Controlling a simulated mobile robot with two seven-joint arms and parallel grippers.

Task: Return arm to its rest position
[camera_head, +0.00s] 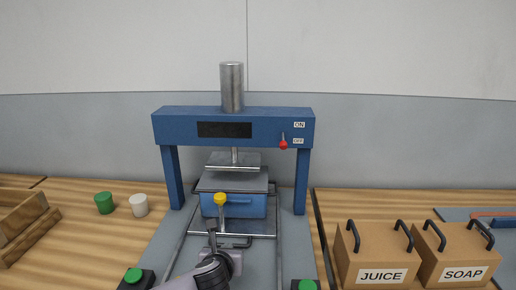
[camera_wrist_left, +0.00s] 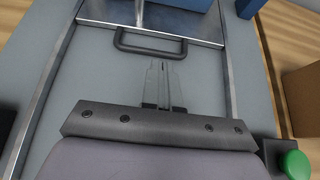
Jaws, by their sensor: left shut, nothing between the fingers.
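My left gripper (camera_head: 212,240) is in front of the blue press (camera_head: 175,170), over its grey base plate (camera_head: 260,262). In the left wrist view my left gripper (camera_wrist_left: 163,70) is shut and empty, its fingers together. A dark handle (camera_wrist_left: 150,45) at the front of the press's sliding metal tray lies just beyond the fingertips there. My arm comes in from the bottom of the head view. My right gripper shows in neither view.
A blue box (camera_head: 255,210) with a yellow knob (camera_head: 220,198) sits under the press plate. Green buttons (camera_head: 134,276) flank the base. Cartons marked JUICE (camera_head: 362,258) and SOAP (camera_head: 470,255) stand right. Green (camera_head: 104,203) and white (camera_head: 139,205) cylinders stand left.

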